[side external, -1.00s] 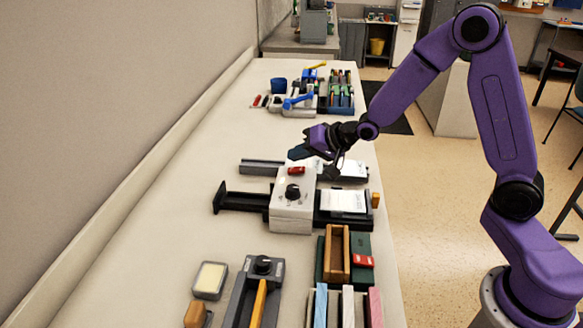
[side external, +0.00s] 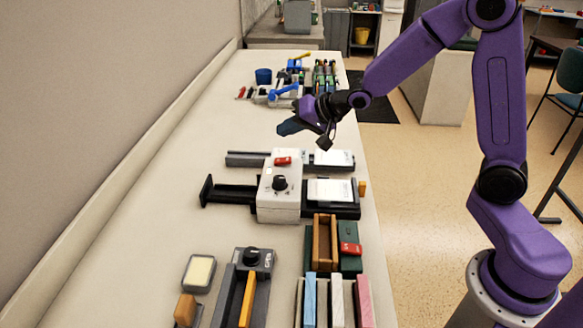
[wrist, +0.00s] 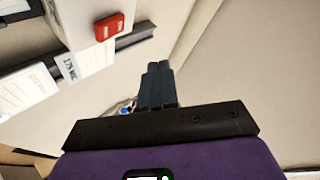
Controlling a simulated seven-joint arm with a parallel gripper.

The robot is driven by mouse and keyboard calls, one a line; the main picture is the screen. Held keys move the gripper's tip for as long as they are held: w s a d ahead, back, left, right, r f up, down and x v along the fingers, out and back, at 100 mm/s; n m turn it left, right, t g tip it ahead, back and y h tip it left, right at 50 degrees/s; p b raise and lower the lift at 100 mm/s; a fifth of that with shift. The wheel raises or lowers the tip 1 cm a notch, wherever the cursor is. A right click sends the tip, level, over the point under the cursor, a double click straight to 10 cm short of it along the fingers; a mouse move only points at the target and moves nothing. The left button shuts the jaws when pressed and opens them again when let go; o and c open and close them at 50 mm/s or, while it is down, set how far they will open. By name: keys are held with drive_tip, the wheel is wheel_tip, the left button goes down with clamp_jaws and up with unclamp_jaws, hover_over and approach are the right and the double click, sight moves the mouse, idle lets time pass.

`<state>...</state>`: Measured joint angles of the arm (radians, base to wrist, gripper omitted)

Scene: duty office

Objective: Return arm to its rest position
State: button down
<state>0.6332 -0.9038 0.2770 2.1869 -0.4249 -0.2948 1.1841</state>
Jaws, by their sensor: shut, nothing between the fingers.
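My gripper (side external: 284,128) is shut and empty. In the side external view it hangs in the air above the bench, beyond the white box (side external: 280,192) with a black knob and a red switch, and apart from it. In the wrist view the dark fingers of my gripper (wrist: 157,84) lie together, with bare bench and wall around their tips. The white box's red switch (wrist: 109,27) shows at the upper left there.
Black rails with white cards (side external: 331,190) lie by the white box. Nearer are a wooden tray (side external: 325,243), a grey holder with colored bars (side external: 336,300) and a sponge dish (side external: 199,272). A blue cup (side external: 263,76) and several tools stand farther back. The bench's left side is mostly clear.

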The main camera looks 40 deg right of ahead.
drive_tip(key=s+a+f+n+g+h, duration=0.1)
drive_tip(key=s+a+n+g, duration=0.2)
drive_tip(key=s, duration=0.6)
drive_tip(key=s+a+n+g, duration=0.1)
drive_tip(key=s+n+g, duration=0.1)
drive_tip(key=s+n, duration=0.5)
drive_tip(key=s+d+n+g+h, duration=0.1)
drive_tip(key=s+d+n+g, duration=0.1)
drive_tip(key=s, duration=0.8)
drive_tip(key=s+d+n+g+h, duration=0.2)
drive_tip(key=s+n, duration=0.3)
drive_tip(key=s, duration=0.6)
drive_tip(key=shift+s+d+f+n+g, duration=0.15)
drive_tip(key=shift+s+d+n+g, duration=0.2)
drive_tip(key=shift+d, duration=0.25)
